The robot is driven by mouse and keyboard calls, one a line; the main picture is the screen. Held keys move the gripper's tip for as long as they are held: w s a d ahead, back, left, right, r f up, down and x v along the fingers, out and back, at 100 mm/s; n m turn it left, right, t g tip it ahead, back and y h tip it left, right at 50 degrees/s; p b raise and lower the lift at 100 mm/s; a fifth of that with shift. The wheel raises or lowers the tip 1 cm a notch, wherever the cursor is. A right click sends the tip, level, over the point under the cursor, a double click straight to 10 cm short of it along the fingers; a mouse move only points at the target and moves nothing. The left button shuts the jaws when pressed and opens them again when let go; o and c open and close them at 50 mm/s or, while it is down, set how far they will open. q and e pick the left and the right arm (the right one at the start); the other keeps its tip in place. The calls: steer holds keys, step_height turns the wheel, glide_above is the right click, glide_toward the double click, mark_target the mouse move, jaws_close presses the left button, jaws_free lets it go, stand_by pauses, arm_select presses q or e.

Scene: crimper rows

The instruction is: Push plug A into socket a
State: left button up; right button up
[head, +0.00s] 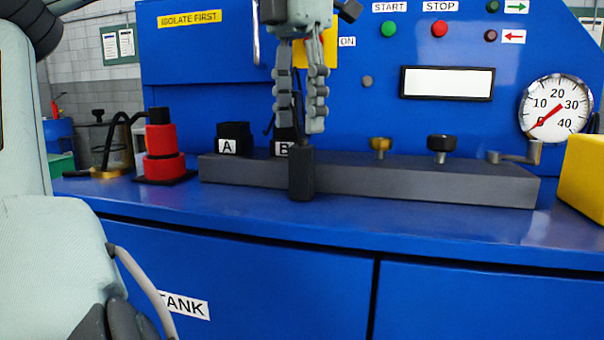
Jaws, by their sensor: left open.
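A black block labelled A (234,147), which I take as plug A, sits at the back left of a long grey bar (420,185). A second black block labelled B (282,149) stands to its right, partly hidden by my gripper. My left gripper (300,125) is open and points down in front of block B, to the right of block A. A dark upright block (301,174) stands at the bar's front face, just below the fingertips; I cannot tell whether they touch. No socket marked a can be made out. My right gripper is not in view.
A brass knob (380,145), a black knob (442,145) and a grey lever (520,153) stand on the bar's right half. A red and black cylinder (161,150) is at left, a yellow block (585,172) at right. The blue bench front (400,235) is clear.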

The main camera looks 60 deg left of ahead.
mark_target(303, 171)
arm_select(q)
steer(key=n, duration=0.4)
steer(key=shift+f+n, duration=0.3)
steer(key=shift+f, duration=0.05)
steer(key=n, duration=0.3)
steer(key=shift+a+f, duration=0.1)
steer(key=shift+f, duration=0.1)
steer(key=f, duration=0.7)
steer(key=shift+w+d, duration=0.3)
steer(key=shift+f, duration=0.35)
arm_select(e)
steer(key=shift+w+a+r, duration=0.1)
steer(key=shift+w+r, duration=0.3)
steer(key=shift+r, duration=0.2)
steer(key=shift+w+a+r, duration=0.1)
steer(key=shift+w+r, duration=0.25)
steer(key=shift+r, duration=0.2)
arm_select(q)
steer(key=shift+c, duration=0.2)
jaws_close()
